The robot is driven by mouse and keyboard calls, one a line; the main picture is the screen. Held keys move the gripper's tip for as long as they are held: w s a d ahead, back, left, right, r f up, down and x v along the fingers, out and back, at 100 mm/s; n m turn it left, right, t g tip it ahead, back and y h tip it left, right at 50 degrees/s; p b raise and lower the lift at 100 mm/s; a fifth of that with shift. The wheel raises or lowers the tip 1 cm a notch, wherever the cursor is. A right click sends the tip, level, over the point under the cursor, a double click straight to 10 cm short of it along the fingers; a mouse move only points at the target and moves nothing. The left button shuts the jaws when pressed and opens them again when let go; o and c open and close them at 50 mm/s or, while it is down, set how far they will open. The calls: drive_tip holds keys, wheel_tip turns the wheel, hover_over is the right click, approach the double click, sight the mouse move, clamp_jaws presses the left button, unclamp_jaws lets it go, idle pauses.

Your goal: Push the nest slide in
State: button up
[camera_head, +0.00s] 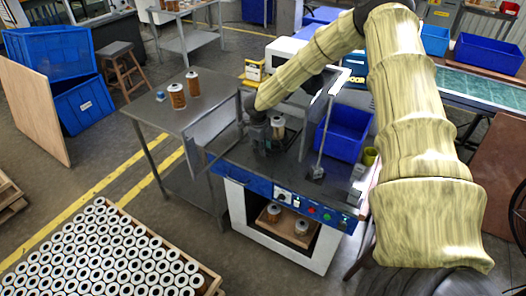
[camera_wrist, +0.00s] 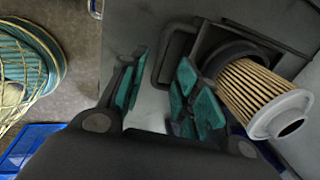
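The nest slide (camera_wrist: 203,47) shows in the wrist view as a dark holder with a dark bar handle (camera_wrist: 163,62) on its left side. A pleated tan filter cartridge (camera_wrist: 250,90) with a white end cap sits in its round dark seat. My gripper (camera_wrist: 162,88) is open, with its teal-padded fingers apart. The handle appears between or just beyond the fingertips; I cannot tell whether they touch it. In the head view my gripper (camera_head: 262,138) is low over the machine's top, beside the cartridge (camera_head: 278,122). My gripper and arm partly hide the slide there.
The machine (camera_head: 290,196) has a blue front panel with buttons and an opening below holding cartridges. An upright metal post (camera_head: 322,140) and a blue bin (camera_head: 343,135) stand right of the gripper. A steel table (camera_head: 190,103) with cartridges adjoins at left. A crate of cartridges (camera_head: 207,268) lies front left.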

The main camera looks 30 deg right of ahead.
wheel_tip(320, 180, up, 8)
drive_tip(key=a, duration=0.1)
drive_tip(key=shift+s+a+r, duration=0.15)
drive_tip(key=shift+s+r, duration=0.05)
drive_tip(key=shift+s, duration=0.2)
drive_tip(key=o, duration=0.6)
drive_tip(key=shift+f, duration=0.1)
drive_tip(key=shift+c, duration=0.2)
drive_tip(key=o, duration=0.3)
drive_tip(key=shift+a+f+m+b, duration=0.15)
drive_tip(key=shift+m+b, duration=0.15)
drive_tip(key=o, duration=0.6)
drive_tip(key=shift+s+a+f+m+b, duration=0.2)
drive_tip(key=shift+f+m+b, duration=0.1)
drive_tip(key=shift+m, duration=0.25)
drive_tip(key=shift+s+a+f+m+b, duration=0.15)
drive_tip(key=shift+m+b, duration=0.15)
drive_tip(key=shift+m, duration=0.25)
drive_tip(key=shift+w+d+f+m+t+h+b, duration=0.15)
drive_tip(key=shift+w+d+f+m+h+b, duration=0.25)
drive_tip(key=shift+f+m, duration=1.75)
drive_tip(key=shift+w+d+f+m+t+h+b, duration=0.45)
drive_tip(key=shift+f+m, duration=0.85)
drive_tip(key=shift+m, duration=1.55)
drive_tip(key=shift+w+d+f+m+g+h+b, duration=0.2)
drive_tip(key=shift+f+m+b, duration=0.35)
drive_tip(key=shift+f+m, duration=1.6)
